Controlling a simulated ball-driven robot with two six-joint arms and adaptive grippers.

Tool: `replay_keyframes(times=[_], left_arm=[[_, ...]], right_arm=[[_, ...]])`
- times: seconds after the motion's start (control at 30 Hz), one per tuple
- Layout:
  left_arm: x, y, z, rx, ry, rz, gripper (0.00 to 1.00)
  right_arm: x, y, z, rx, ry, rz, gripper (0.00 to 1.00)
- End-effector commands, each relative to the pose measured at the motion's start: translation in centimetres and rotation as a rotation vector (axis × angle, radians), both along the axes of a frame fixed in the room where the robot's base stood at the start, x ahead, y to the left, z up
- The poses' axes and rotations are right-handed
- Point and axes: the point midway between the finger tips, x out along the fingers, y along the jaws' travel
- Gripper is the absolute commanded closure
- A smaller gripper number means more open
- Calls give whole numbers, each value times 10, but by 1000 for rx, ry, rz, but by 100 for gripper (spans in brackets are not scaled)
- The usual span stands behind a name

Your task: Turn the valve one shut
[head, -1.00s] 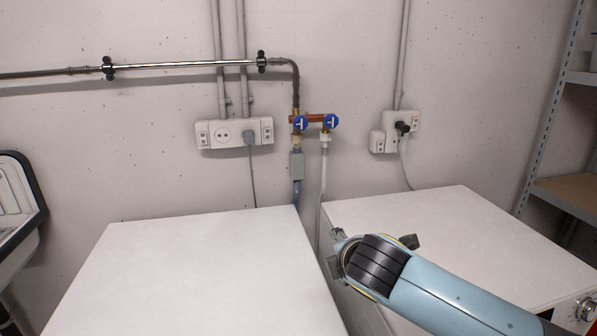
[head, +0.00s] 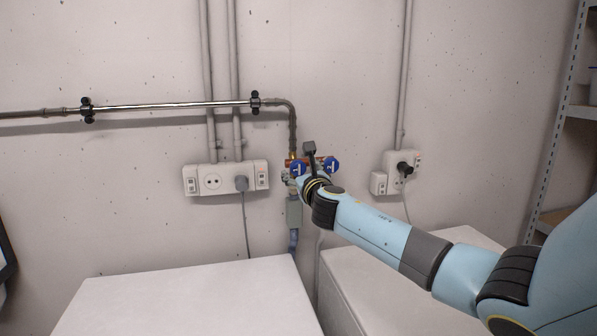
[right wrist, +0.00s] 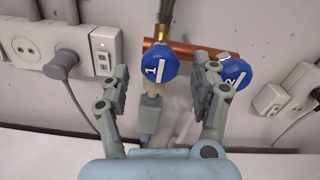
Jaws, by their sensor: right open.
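Valve one is a round blue knob (right wrist: 155,68) marked "1" on a copper pipe. In the right wrist view it sits between the two fingers of my right gripper (right wrist: 163,85), nearer the left finger. The fingers are open, with gaps to the knob. In the head view valve one (head: 297,168) is the left of two blue knobs, and my right gripper reaches it from below; its fingers are mostly hidden by the wrist. Valve two (right wrist: 235,73), a second blue knob marked "2", sits just beyond the right finger. My left gripper is out of view.
A copper cross pipe (right wrist: 187,52) joins the two valves. A power socket strip (head: 213,180) with a grey plug is on the wall to the left, another socket (head: 402,165) to the right. Two white machine tops (head: 190,300) stand below.

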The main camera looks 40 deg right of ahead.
Motion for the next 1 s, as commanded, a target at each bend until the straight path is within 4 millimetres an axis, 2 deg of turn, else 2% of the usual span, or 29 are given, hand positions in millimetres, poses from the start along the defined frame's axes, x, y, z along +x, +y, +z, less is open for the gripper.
replay_keyframes(times=[0.1,0.2,0.5,0.93,1.0], left_arm=[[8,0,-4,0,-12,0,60],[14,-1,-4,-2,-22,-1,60],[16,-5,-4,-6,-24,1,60],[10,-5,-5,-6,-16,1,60],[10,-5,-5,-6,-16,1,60]], right_arm=[[14,-8,-1,0,-2,-1,36],[20,-11,-1,1,-1,-1,36],[22,-12,0,2,0,0,36],[22,-12,0,2,0,0,91],[22,-12,-1,3,-1,0,92]])
